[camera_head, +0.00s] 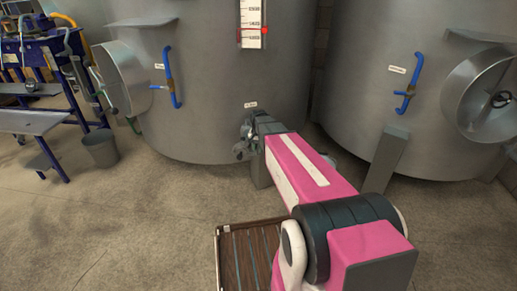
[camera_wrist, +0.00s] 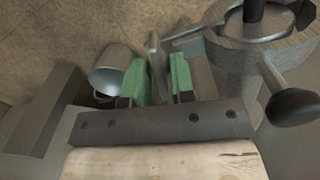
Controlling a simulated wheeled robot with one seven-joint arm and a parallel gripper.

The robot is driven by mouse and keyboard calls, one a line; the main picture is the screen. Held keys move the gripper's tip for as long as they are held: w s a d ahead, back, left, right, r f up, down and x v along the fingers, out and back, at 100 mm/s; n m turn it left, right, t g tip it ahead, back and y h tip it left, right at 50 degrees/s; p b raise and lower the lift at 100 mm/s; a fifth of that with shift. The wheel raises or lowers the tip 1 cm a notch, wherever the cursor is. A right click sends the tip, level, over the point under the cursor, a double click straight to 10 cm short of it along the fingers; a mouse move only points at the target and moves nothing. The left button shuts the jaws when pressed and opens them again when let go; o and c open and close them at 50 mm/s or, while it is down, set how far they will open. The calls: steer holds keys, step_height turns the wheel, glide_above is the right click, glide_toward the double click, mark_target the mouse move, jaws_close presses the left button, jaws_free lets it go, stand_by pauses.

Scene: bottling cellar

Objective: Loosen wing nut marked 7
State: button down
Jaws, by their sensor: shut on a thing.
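My gripper (camera_wrist: 157,80) shows in the wrist view with its two green-padded fingers closed around a thin grey metal piece. This piece looks like a wing of the wing nut (camera_wrist: 153,48); no number can be read on it. A round grey metal fitting (camera_wrist: 231,58) with a dark-knobbed handle stands just right of the fingers. In the head view my gripper (camera_head: 249,138) reaches to the low front of the left tank, below a small white tag (camera_head: 250,105) too small to read. The arm hides part of the fitting there.
Two large steel tanks, left (camera_head: 215,90) and right (camera_head: 350,90), stand behind. Blue valve handles and open round hatches are on them. A metal bucket (camera_head: 100,149) stands on the floor at left, beside a blue-framed bench (camera_head: 35,122). A slatted wooden crate (camera_head: 219,262) is near the front.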

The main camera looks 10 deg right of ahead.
steer(key=shift+n, duration=1.1)
steer(key=c, duration=1)
jaws_free()
steer(key=shift+o, duration=0.2)
steer(key=shift+r, duration=0.15)
step_height(320, 180, up, 10)
steer(key=shift+r, duration=0.25)
steer(key=s+f+n, duration=0.2)
steer(key=s+f, duration=0.1)
steer(key=s, duration=0.7)
steer(key=s+f+n, duration=0.1)
steer(key=s+f, duration=0.3)
steer(key=s, duration=0.7)
steer(key=shift+s+f+n, duration=0.15)
steer(key=shift+s+n, duration=0.05)
steer(key=shift+n, duration=0.2)
